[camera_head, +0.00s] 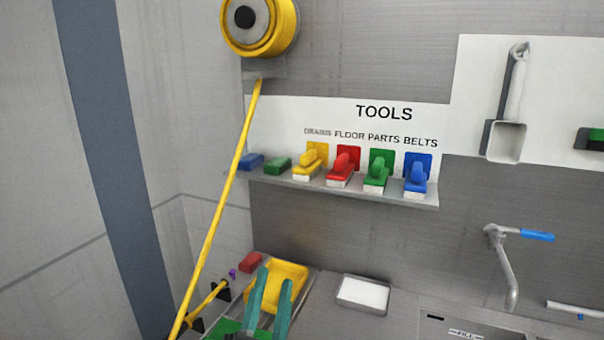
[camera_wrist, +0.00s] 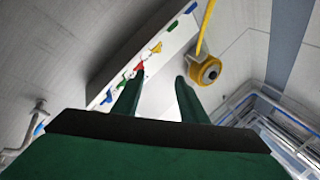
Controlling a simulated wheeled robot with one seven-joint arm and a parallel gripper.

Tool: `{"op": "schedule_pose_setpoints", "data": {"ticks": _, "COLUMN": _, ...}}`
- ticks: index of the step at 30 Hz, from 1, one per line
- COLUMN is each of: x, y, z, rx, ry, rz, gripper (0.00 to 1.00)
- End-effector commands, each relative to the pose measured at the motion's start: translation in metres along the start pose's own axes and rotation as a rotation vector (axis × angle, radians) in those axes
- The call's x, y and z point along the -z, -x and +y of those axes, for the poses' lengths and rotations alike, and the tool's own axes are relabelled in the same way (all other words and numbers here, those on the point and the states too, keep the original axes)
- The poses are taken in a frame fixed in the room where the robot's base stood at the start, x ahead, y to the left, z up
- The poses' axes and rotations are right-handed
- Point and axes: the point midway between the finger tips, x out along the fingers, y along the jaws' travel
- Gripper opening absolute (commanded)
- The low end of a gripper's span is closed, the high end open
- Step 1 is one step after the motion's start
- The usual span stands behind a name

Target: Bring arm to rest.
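My gripper (camera_head: 278,276) shows at the bottom of the head view as two teal fingers pointing up, in front of a yellow object (camera_head: 292,272) at the counter's left end. In the wrist view my gripper (camera_wrist: 159,78) has its two green fingers apart, with nothing between them. Beyond them are the wall, the tool shelf (camera_wrist: 152,58) and the yellow hose reel (camera_wrist: 204,70). I cannot tell from the head view how far the fingers are from the yellow object. The rest of my arm is mostly out of view.
A yellow hose (camera_head: 222,200) hangs from the reel (camera_head: 258,22) down past the left of my gripper. Coloured brushes (camera_head: 343,166) stand on the wall shelf. A white-topped tray (camera_head: 362,293) lies on the counter, right of my gripper. A tap (camera_head: 505,265) stands farther right.

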Motion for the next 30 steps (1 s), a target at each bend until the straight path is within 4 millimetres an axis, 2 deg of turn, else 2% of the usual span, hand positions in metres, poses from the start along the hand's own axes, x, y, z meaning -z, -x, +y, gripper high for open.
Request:
{"op": "schedule_pose_setpoints", "data": {"ticks": 1, "x": -0.009, "y": 0.012, "z": 0.015, "rx": 0.002, "ry": 0.054, "rz": -0.030, "gripper": 0.39}}
{"op": "schedule_pose_setpoints", "data": {"ticks": 6, "x": -0.035, "y": 0.052, "z": 0.053, "rx": 0.026, "ry": 0.209, "rz": -0.124, "gripper": 0.39}}
{"op": "schedule_pose_setpoints", "data": {"ticks": 11, "x": -0.054, "y": 0.095, "z": 0.088, "rx": 0.041, "ry": 0.334, "rz": -0.213, "gripper": 0.39}}
{"op": "schedule_pose_setpoints", "data": {"ticks": 15, "x": -0.065, "y": 0.138, "z": 0.117, "rx": 0.049, "ry": 0.427, "rz": -0.287, "gripper": 0.39}}
{"op": "schedule_pose_setpoints", "data": {"ticks": 23, "x": -0.078, "y": 0.225, "z": 0.157, "rx": 0.057, "ry": 0.555, "rz": -0.423, "gripper": 0.39}}
{"op": "schedule_pose_setpoints", "data": {"ticks": 30, "x": -0.071, "y": 0.307, "z": 0.184, "rx": 0.032, "ry": 0.640, "rz": -0.524, "gripper": 0.39}}
